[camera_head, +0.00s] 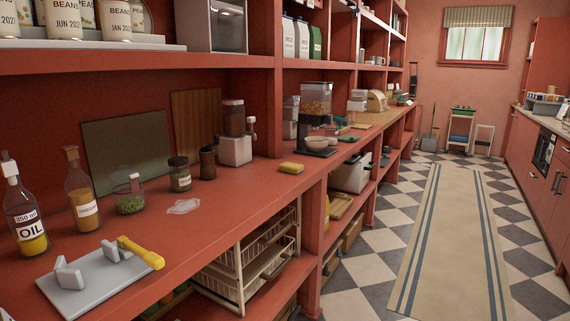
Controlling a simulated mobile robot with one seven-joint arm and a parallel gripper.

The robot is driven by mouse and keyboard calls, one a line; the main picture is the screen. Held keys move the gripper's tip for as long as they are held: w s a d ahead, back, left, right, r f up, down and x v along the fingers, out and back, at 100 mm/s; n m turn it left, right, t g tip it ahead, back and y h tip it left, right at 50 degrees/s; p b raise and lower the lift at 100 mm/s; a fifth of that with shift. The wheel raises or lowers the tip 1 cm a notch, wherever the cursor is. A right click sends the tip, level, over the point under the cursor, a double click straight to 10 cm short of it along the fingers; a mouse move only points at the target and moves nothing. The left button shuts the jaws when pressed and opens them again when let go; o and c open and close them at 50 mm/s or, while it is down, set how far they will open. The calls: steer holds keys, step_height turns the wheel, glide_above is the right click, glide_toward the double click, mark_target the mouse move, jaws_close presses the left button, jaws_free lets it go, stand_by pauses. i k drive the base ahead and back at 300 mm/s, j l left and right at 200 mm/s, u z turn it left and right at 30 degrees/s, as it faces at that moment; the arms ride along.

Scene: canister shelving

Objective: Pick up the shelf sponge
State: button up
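The shelf sponge (291,168) is a small yellow block. It lies flat near the front edge of the red counter (232,184), in the middle of the camera_head view. A white appliance (236,150) stands behind it to the left, and a cereal dispenser (316,110) stands behind it to the right. Nothing covers the sponge. My gripper is not in this view.
An oil bottle (26,212), a vinegar bottle (82,193) and jars stand at the left. A grey board (88,289) with a yellow-handled item (141,252) lies in front. A clear puddle-like patch (183,207) lies left of the sponge. The rug aisle (455,240) is clear.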

mark_target(294, 169)
steer(key=i+l+u, duration=0.3)
steer(key=i+l, duration=0.5)
steer(key=i, duration=0.05)
